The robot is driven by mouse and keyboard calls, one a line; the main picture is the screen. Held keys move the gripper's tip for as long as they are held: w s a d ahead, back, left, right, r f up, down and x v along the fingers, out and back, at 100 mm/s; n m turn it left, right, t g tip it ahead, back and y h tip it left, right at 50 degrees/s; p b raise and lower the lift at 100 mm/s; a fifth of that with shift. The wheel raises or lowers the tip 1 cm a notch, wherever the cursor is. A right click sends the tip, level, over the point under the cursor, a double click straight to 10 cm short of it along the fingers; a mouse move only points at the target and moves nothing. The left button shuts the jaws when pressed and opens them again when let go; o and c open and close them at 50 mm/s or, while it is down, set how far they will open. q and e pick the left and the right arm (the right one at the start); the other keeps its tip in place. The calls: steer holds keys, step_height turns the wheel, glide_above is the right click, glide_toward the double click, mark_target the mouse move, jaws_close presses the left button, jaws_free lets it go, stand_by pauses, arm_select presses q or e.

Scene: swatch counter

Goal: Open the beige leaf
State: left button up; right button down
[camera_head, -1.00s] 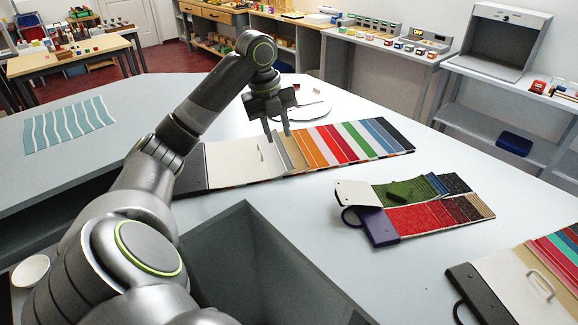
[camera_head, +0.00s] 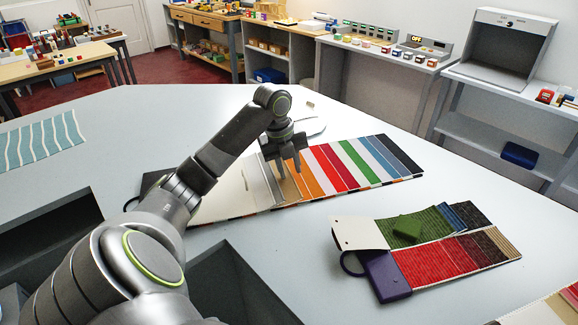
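The long swatch book (camera_head: 358,162) lies open on the counter, with a white page at left and a fan of coloured leaves at right. The beige leaf (camera_head: 290,190) is a narrow strip between a grey strip (camera_head: 263,190) and the orange leaf (camera_head: 307,180). My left gripper (camera_head: 289,174) points down over the far part of the beige and grey strips, its two fingers apart with nothing seen between them. I cannot tell whether the fingertips touch the leaf. The gripper hides part of the strips. My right gripper is not in view.
A round white plate (camera_head: 309,126) sits behind my gripper. A striped blue cloth (camera_head: 42,140) lies at left. The counter between is clear.

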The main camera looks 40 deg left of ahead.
arm_select(q)
jaws_close()
steer(key=shift+r, duration=0.15)
